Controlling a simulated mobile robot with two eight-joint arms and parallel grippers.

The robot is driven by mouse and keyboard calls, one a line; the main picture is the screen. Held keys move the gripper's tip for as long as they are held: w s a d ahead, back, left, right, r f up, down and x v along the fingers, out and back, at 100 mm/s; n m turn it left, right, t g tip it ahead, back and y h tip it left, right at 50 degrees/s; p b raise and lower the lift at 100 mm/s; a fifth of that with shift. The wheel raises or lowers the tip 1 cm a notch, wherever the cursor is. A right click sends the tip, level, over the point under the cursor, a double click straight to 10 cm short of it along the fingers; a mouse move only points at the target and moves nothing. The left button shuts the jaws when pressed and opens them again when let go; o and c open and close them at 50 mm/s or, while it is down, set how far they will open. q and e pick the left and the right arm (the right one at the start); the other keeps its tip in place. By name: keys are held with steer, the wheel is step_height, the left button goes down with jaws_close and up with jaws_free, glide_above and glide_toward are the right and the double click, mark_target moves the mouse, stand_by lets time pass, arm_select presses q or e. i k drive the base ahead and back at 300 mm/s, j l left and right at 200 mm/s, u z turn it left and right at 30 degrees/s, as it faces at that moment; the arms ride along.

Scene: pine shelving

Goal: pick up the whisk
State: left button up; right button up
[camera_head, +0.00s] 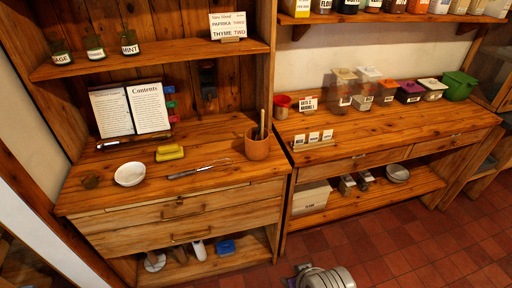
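A whisk (198,169) lies flat on the wooden counter (100,193) of the left unit. Its darker handle points left and its thin wire end points right, towards a brown pot. Nothing touches it that I can see. It lies in front of a yellow object and to the right of a white bowl. Neither of my grippers shows clearly in the head view. A grey rounded part of mine sits at the bottom edge, well below the counter, with no fingers to make out.
The brown pot (257,146) holding utensils stands right of the whisk. The white bowl (130,174) and yellow object (170,153) are nearby. An open book (131,111) stands behind. A shelf (150,58) with jars overhangs the back. The counter's front strip is clear.

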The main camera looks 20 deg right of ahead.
mark_target(193, 171)
steer(key=i+l, duration=0.25)
steer(key=l, duration=0.15)
steer(key=i+l+u, duration=0.1)
steer(key=i+l, duration=0.2)
steer(key=l, duration=0.15)
steer(key=i+l+u, duration=0.1)
steer(key=i+l, duration=0.15)
steer(key=l, duration=0.15)
steer(key=l+u, duration=0.1)
steer(key=u, duration=1.45)
